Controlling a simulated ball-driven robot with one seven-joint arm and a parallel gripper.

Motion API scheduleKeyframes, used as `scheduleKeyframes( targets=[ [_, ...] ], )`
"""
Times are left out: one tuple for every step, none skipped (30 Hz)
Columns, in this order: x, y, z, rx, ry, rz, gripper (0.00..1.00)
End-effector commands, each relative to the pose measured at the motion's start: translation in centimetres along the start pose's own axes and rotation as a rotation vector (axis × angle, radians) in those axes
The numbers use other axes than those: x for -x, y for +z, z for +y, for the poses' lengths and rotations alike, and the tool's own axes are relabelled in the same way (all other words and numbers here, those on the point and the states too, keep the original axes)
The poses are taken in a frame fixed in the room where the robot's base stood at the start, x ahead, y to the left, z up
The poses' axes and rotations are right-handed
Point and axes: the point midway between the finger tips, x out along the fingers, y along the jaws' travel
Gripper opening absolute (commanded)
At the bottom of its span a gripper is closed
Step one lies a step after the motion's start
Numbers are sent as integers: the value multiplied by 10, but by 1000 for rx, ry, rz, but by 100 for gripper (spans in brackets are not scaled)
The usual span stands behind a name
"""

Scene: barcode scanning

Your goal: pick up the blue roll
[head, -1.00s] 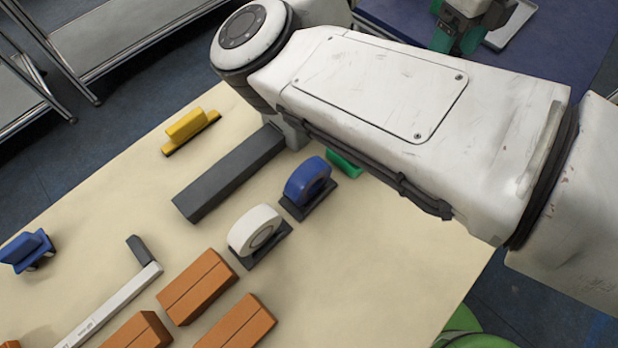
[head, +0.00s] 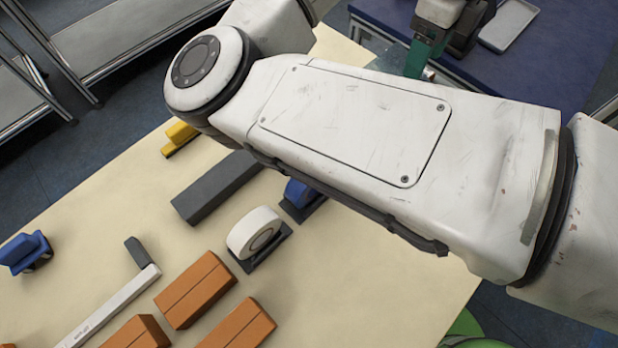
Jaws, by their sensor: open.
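The blue roll (head: 298,193) sits on a dark holder on the cream table. It is mostly hidden behind my arm, and only its left part shows. A white roll (head: 254,232) stands on its own dark holder just in front of it, to the lower left. A green and dark end with a white block, which looks like my gripper (head: 436,58), shows at the top, beyond my arm. It is open, well apart from the blue roll, and partly covered by my arm.
Several orange boxes (head: 196,290), a white bar (head: 108,308), a dark grey block (head: 217,187), a yellow object (head: 178,139) and a blue stamp-like object (head: 25,253) lie on the cream table (head: 350,285). A blue table (head: 575,60) with a grey tray (head: 509,24) stands behind.

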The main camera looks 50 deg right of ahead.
Motion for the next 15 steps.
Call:
scheduleKeyframes(
  targets=[
    [-5, 13, 21, 123, 0, -3, 64],
    [-7, 19, 33, 201, -1, -4, 64],
    [-8, 26, 49, 304, -1, -6, 64],
    [-9, 30, 61, 382, -2, -6, 64],
    [-11, 34, 73, 458, -2, -5, 64],
    [-12, 39, 89, 560, -2, -5, 64],
    [-14, 42, 101, 637, -2, -6, 64],
    [-15, 44, 113, 715, -2, -6, 64],
    [-17, 47, 129, 817, -2, -6, 64],
    [-18, 48, 140, 890, -1, -6, 64],
    [-19, 49, 152, 964, 0, -6, 64],
    [-21, 49, 166, 1057, 0, -6, 64],
    [-22, 49, 176, 1121, 1, -6, 64],
    [-22, 48, 185, 1182, 1, -5, 64],
    [-23, 48, 196, 1256, 2, -5, 64]
  ],
)
